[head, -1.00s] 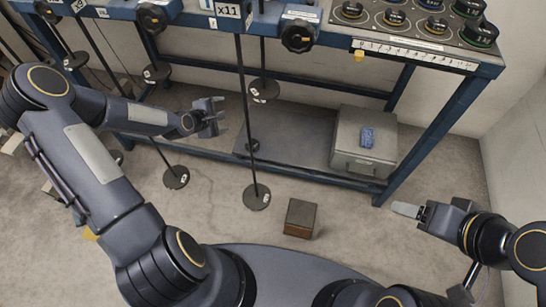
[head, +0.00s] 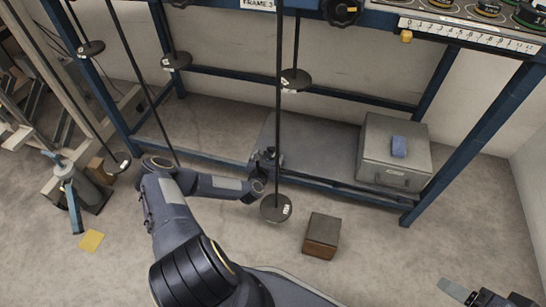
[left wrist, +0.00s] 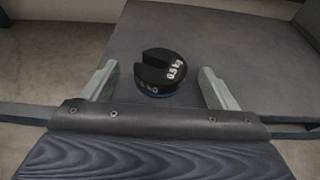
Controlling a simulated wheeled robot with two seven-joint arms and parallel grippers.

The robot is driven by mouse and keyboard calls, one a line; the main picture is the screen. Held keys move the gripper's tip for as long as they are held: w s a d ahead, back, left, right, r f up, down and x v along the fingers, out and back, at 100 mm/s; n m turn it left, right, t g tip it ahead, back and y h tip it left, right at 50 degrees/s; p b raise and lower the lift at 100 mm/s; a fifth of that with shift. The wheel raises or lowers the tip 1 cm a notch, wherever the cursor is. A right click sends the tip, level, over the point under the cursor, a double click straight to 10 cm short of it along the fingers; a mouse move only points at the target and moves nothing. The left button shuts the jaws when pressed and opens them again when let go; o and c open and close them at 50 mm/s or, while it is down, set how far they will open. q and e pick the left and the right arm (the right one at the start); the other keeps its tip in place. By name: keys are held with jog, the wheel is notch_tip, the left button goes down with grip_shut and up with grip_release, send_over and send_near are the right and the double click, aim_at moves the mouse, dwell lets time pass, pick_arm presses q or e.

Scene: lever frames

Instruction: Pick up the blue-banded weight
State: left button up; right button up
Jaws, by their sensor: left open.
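The blue-banded weight (left wrist: 158,72) is a black slotted disc marked 0.5 kg, with a blue band low on its side. It sits on the grey lower shelf (left wrist: 235,45). In the left wrist view it lies between and slightly beyond the two fingers of my left gripper (left wrist: 157,88), which is open, with a gap on each side. In the head view the weight (head: 269,155) is small and dark, partly hidden by my left gripper (head: 264,170). My right gripper (head: 468,294) is at the lower right edge, partly cut off; its jaws are unclear.
A hanging rod with a round base disc (head: 276,208) stands close beside my left gripper. A grey box (head: 393,150) with a blue cloth-like item (head: 399,147) is on the shelf's right. A brown block (head: 321,236) lies on the floor. Blue frame legs (head: 470,145) bound the right.

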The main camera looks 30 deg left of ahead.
aim_at(272, 151)
pick_arm(q)
jog(key=b+x, duration=0.1)
jog(key=x, duration=0.2)
jog(key=shift+w, duration=0.35)
jog(key=c, duration=1.2)
